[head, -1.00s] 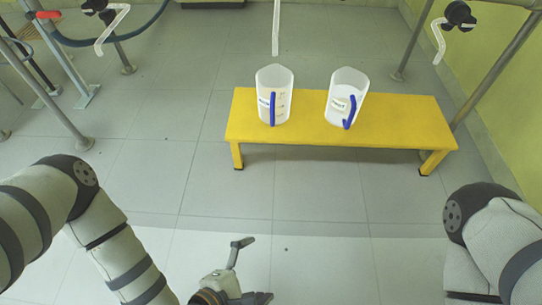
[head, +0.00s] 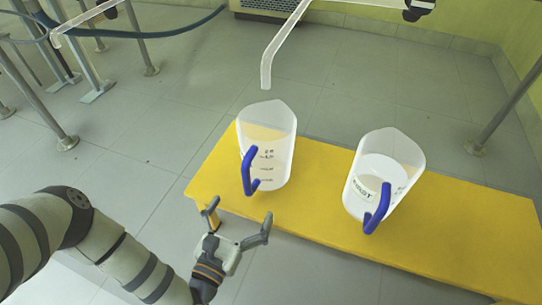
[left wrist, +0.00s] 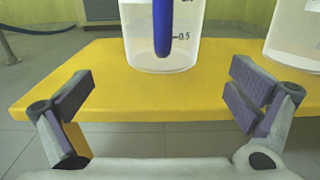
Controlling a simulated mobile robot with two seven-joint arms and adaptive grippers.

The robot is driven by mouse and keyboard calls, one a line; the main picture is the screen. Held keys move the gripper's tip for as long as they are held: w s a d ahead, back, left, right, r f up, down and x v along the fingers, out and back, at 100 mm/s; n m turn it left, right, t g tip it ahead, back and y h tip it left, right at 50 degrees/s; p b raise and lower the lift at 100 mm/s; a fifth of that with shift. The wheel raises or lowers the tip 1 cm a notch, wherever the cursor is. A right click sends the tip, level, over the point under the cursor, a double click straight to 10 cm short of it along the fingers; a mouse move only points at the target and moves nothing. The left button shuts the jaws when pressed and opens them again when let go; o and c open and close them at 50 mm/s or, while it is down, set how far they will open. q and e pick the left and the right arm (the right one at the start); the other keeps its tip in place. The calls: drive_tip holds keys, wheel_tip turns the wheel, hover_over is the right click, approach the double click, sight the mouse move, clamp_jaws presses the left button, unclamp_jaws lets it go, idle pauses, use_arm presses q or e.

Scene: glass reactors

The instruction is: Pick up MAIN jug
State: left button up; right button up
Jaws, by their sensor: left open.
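Two translucent white jugs with blue handles stand upright on a yellow bench (head: 450,235). The left jug (head: 275,150) shows dark scale marks, with its handle facing me; no name label is readable on it. The right jug (head: 400,160) has a label that I cannot read with certainty, so I cannot tell which is the MAIN jug. My left gripper (head: 240,214) is open and empty, just short of the left jug. In the left wrist view, the left jug (left wrist: 193,45) and its handle (left wrist: 163,28) are beyond and between the open fingers (left wrist: 163,92). My right gripper is out of view.
A clear bent pipe (head: 270,62) hangs close above and behind the left jug. Metal posts (head: 52,110) stand at the left, and another post (head: 505,110) at the right. The floor between bench and posts is clear.

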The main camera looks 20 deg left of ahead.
sight(257, 180)
use_arm(q)
drive_tip(key=w, duration=0.3)
drive_tip(key=w+b, duration=0.1)
drive_tip(key=w, duration=0.2)
drive_tip(key=w+r+b, duration=0.1)
drive_tip(key=w, duration=0.2)
drive_tip(key=shift+w+d, duration=0.25)
drive_tip(key=shift+d, duration=0.1)
clamp_jaws()
